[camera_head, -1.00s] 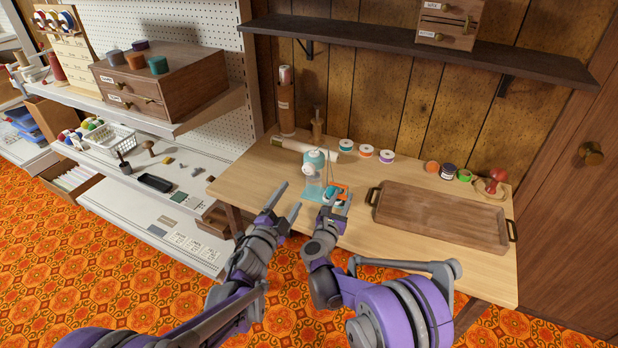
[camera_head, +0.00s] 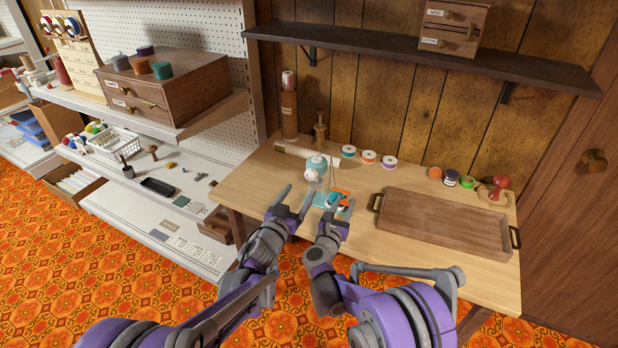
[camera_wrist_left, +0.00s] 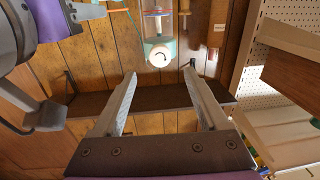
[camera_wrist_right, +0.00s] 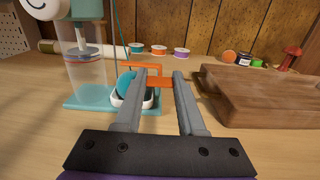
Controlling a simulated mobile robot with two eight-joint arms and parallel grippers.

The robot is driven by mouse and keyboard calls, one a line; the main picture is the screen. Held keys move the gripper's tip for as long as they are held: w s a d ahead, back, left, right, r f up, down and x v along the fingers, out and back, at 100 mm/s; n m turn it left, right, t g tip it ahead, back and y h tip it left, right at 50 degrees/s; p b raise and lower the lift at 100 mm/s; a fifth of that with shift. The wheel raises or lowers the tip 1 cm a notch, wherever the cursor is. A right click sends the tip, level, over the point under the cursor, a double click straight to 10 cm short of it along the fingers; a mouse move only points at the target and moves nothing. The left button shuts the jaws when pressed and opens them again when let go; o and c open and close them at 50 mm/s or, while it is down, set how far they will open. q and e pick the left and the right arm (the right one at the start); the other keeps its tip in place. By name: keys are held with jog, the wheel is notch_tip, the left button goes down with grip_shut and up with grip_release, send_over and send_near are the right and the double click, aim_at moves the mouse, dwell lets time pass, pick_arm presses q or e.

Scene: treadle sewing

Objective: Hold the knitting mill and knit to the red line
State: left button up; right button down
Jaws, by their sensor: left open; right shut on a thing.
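The teal knitting mill (camera_head: 319,166) stands on the table, with a clear tube (camera_wrist_right: 88,68) on a teal base. A thin reddish band shows around the tube in the right wrist view. Its white round crank side (camera_wrist_left: 160,57) faces my left gripper. My left gripper (camera_head: 297,195) is open and empty, just left and in front of the mill, not touching it. My right gripper (camera_wrist_right: 160,80) is shut on an orange bar (camera_wrist_right: 157,69) beside the mill's base. A teal yarn ball (camera_wrist_right: 126,83) sits in a white holder by the bar. A teal strand runs upward from there.
A wooden tray (camera_head: 445,220) lies to the right on the table. A white roll (camera_head: 292,149) lies behind the mill. A dark shelf (camera_head: 430,55) hangs above.

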aim_at(310, 176)
pick_arm(q)
jog(key=x, duration=0.8)
grip_shut()
